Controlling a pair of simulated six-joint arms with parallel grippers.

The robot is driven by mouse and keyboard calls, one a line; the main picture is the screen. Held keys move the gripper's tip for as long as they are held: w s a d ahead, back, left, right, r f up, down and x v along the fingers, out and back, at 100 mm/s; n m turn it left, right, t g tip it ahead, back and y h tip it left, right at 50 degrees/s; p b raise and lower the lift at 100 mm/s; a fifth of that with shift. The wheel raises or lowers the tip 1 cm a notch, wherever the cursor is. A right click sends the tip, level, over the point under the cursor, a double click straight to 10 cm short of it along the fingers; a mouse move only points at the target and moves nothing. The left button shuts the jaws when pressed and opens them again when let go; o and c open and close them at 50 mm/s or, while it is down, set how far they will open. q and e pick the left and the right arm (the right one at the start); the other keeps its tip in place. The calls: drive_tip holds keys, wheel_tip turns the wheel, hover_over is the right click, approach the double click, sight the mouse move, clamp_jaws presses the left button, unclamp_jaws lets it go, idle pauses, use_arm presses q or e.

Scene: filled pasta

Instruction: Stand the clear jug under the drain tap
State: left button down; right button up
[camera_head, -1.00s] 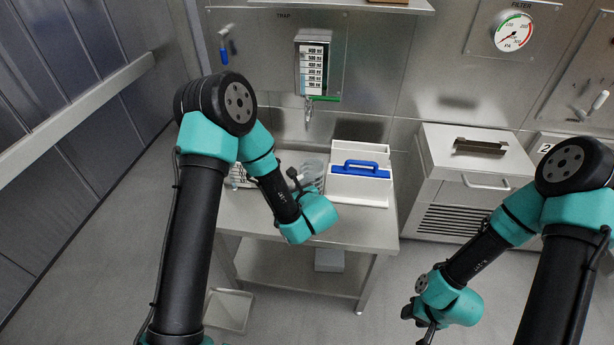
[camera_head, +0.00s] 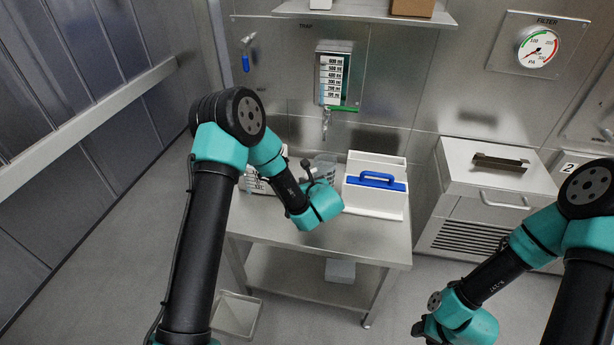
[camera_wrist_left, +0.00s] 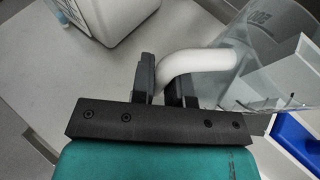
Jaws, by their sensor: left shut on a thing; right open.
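The clear jug (camera_head: 325,166) is on or just above the steel table, partly hidden behind my left wrist in the head view. In the left wrist view the jug's clear body (camera_wrist_left: 270,45) is at upper right, with its white handle (camera_wrist_left: 205,62) reaching left. My left gripper (camera_wrist_left: 163,82) is shut on that handle; its fingers are mostly hidden in the head view. The drain tap (camera_head: 326,122), with a green lever (camera_head: 344,108), hangs from the wall panel behind and above the jug. My right gripper (camera_head: 422,332) is open and empty at lower right, away from the table.
A white carrier with a blue handle (camera_head: 377,180) stands right of the jug on the table (camera_head: 350,237). A white printed container (camera_head: 258,182) stands left of it. The table's front right is clear.

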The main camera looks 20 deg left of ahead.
use_arm(q)
drive_tip(key=w+a, duration=0.2)
drive_tip(key=w, duration=0.5)
drive_tip(key=shift+w+a+f, duration=0.15)
drive_tip(key=shift+a+f, duration=0.05)
drive_tip(key=shift+f, duration=0.15)
drive_tip(key=shift+w+a+f, duration=0.1)
drive_tip(key=shift+w+f, duration=0.1)
drive_tip(key=shift+f, duration=0.7)
drive_tip(key=shift+w+f, duration=0.2)
drive_tip(key=shift+f, duration=0.7)
drive_tip(key=c, duration=1.1)
unclamp_jaws()
drive_tip(key=shift+f, duration=0.15)
